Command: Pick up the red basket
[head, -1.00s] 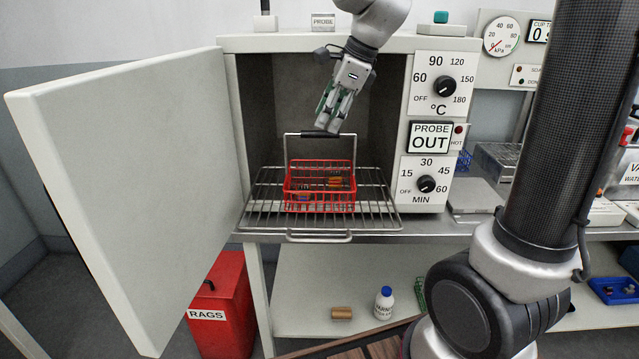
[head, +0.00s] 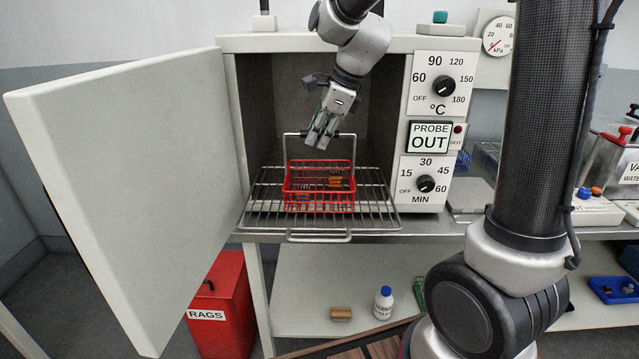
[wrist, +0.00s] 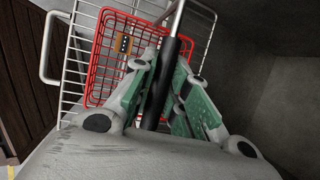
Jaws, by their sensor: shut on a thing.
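The red basket (head: 319,198) is a wire basket with small parts in it, resting on the wire rack in front of the open oven. Its grey handle (head: 287,150) stands upright with a dark grip along the top. My gripper (head: 320,138) is at that grip, above the basket, with its fingers shut on it. In the wrist view the basket (wrist: 105,60) lies beyond the fingers, and the dark grip (wrist: 163,80) runs between the green-padded fingers. The fingers hide part of the grip in the head view.
The wire rack (head: 262,205) sticks out of the oven chamber (head: 258,110). The oven door (head: 130,170) stands wide open at left. The dial panel (head: 428,178) borders the opening at right. A red RAGS bin (head: 228,300) stands below.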

